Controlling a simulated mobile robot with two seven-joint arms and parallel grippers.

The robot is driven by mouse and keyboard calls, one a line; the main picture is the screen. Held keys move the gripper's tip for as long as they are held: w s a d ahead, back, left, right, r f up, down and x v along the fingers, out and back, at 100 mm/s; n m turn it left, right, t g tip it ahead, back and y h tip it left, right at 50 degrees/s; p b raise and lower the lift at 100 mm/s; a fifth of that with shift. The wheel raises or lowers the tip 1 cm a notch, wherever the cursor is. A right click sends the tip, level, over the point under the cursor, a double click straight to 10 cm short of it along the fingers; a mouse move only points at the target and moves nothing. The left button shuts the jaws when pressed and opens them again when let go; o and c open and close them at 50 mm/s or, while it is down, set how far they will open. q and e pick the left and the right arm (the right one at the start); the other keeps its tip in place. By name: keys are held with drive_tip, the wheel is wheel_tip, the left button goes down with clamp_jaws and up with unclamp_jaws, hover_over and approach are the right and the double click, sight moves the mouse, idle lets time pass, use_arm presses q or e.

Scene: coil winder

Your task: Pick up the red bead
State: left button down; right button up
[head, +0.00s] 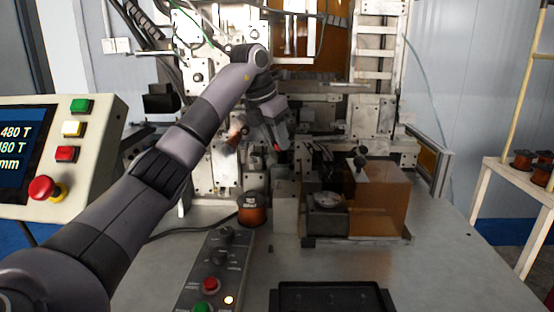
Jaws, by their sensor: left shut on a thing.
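My left arm comes in from the left, bends over at the wrist, and its left gripper (277,141) points down in front of the coil winder (358,115). The left gripper is shut on a tiny red spot, the red bead (277,148), at its fingertips. The bead is very small here and partly hidden by the fingers. It is above the table, against the machine's dark middle part. My right gripper is not in view.
A copper spool (252,212) stands on the table (440,265) below the gripper. A grey button box (213,275), a black tray (332,298) and a dial gauge by an amber block (378,200) stand in front. A control panel (62,150) is at left. The table's right side is clear.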

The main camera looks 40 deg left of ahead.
use_arm(q)
wheel_tip(320, 180, up, 10)
drive_tip(key=shift+f+p, duration=0.2)
drive_tip(key=shift+p, duration=0.15)
